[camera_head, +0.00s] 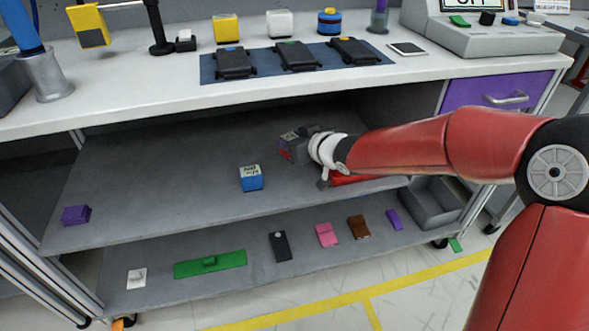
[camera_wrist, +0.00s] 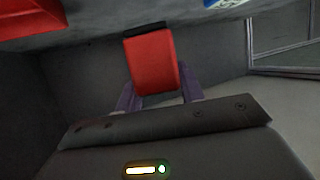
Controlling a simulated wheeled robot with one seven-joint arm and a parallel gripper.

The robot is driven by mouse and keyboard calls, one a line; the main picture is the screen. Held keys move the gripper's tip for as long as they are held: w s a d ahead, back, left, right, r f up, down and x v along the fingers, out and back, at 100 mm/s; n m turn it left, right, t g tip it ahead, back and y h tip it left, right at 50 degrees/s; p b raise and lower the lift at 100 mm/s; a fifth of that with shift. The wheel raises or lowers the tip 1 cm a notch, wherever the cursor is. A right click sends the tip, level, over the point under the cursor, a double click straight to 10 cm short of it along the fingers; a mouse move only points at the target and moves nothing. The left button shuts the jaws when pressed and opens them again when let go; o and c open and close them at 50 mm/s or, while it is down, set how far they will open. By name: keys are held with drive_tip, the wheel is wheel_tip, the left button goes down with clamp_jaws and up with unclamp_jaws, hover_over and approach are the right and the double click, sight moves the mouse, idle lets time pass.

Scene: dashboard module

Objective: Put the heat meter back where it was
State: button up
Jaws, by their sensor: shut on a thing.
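My gripper (camera_head: 302,146) is over the middle shelf, reaching in from the right. In the wrist view its purple fingers (camera_wrist: 157,92) are shut on a red block (camera_wrist: 152,62) with a black end. In the head view the held block is small and mostly covered by the gripper, with a dark red face just showing. I cannot read any mark that names it as the heat meter. The shelf (camera_head: 150,190) lies below it; whether the block touches the shelf is unclear.
A blue box (camera_head: 251,183) with a white label stands left of my gripper. A red thing (camera_head: 355,179) lies under my forearm. A purple block (camera_head: 76,215) sits at the shelf's left end. The tabletop (camera_head: 130,88) is above; the left half of the shelf is mostly bare.

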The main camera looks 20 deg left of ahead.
wheel_tip(320, 180, down, 8)
drive_tip(key=shift+r+b, duration=0.25)
drive_tip(key=shift+b, duration=0.7)
drive_tip(key=shift+f, duration=0.2)
drive_tip(key=o, duration=1.2)
drive_tip(key=shift+c, duration=0.2)
drive_tip(key=shift+r, duration=0.1)
